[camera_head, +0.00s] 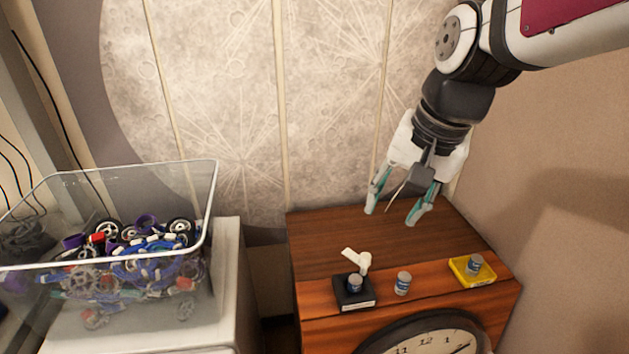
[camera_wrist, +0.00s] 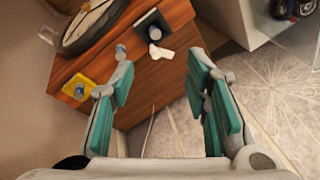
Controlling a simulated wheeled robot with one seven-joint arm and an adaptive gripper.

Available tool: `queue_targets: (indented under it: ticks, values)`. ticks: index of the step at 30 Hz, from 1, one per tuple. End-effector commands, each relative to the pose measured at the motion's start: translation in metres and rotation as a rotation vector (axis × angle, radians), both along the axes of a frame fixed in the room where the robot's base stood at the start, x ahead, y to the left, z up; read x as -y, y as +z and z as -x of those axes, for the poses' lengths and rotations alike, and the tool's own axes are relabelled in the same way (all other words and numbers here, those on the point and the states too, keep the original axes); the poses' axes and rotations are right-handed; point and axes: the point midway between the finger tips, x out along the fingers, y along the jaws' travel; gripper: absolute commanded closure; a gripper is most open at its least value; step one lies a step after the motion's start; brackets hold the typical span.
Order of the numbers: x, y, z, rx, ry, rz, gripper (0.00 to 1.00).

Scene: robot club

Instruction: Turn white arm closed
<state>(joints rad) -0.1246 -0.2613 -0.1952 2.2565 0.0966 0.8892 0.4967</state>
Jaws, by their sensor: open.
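The white arm (camera_head: 357,261) is a short white lever on a small black base (camera_head: 355,300) on the wooden cabinet top. It points up and to the left in the head view. In the wrist view, the white arm (camera_wrist: 162,52) sticks out beside the black base (camera_wrist: 141,28). A small grey-blue can (camera_head: 355,283) stands on the black base. My gripper (camera_head: 392,211) is open and empty. It hangs above the rear of the cabinet top, behind and right of the white arm, apart from it. It also shows in the wrist view (camera_wrist: 161,66).
A second can (camera_head: 402,283) stands on the wood right of the black base. A yellow tray (camera_head: 484,279) holds a third can (camera_head: 475,265). A clock (camera_head: 430,335) is at the cabinet's front. A clear bin (camera_head: 212,190) of parts stands left. The cabinet's rear top is clear.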

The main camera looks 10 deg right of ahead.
Motion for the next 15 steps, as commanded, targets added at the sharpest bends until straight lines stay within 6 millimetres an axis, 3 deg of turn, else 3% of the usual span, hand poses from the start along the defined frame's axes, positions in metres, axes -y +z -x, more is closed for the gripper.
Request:
queue_targets:
  ticks: [9,15]
  values:
    - [0.013,-0.064,-0.084,-0.190,-0.458,-0.060,0.57]
    - [0.022,-0.107,-0.120,-0.255,-0.699,-0.037,0.57]
